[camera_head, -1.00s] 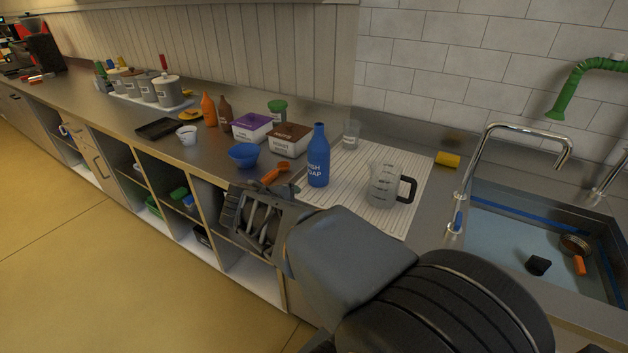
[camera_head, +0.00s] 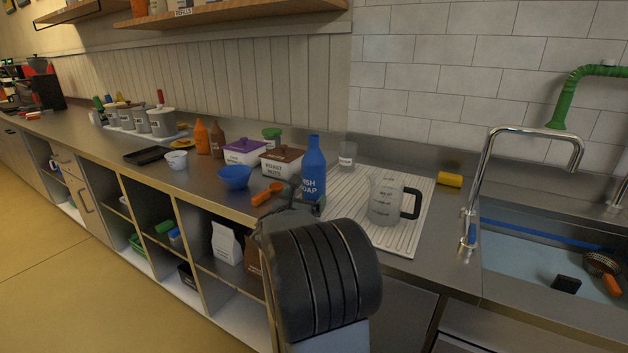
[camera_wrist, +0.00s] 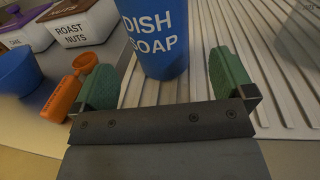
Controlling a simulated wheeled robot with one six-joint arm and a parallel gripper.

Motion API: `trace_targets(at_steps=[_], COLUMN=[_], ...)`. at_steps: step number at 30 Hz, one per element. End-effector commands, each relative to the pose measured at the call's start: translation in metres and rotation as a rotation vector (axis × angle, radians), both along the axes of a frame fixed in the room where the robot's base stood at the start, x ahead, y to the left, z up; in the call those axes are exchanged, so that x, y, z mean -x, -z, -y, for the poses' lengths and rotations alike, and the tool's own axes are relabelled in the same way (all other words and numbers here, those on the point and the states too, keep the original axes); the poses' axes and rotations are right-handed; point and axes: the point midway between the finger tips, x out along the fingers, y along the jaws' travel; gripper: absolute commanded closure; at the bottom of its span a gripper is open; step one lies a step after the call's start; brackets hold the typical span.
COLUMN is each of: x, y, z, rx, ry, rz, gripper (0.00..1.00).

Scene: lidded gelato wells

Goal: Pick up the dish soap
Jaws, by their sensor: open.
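The dish soap (camera_head: 313,170) is a blue bottle with white lettering, standing upright on the left part of the ribbed drainboard. Its lower part is hidden behind my gripper (camera_head: 290,205) in the head view. In the wrist view the lower part of the dish soap (camera_wrist: 157,35) stands just beyond the fingertips, roughly between them and a little left of centre. My gripper (camera_wrist: 176,80) is open, with its two green finger pads apart and nothing between them.
An orange scoop (camera_head: 267,194) and blue bowl (camera_head: 234,177) lie left of the bottle. A measuring jug (camera_head: 384,200) stands to its right and a clear glass (camera_head: 347,157) behind. The roast nuts tub (camera_head: 282,161) is behind left. The sink (camera_head: 520,265) is at right.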

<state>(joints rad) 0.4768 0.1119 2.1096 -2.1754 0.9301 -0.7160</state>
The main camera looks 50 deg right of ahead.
Motion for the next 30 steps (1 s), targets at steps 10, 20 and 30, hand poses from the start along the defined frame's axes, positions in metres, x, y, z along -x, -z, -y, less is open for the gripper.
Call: trace_targets(at_steps=[10, 20, 30], x=[-0.01, -0.025, -0.029], y=[0.0, 0.0, 0.0], z=[0.025, 0.062, 0.07], rx=[0.0, -0.002, -0.002], ry=[0.001, 0.002, 0.0], rz=[0.001, 0.001, 0.001], gripper=[0.0, 0.0, 0.0])
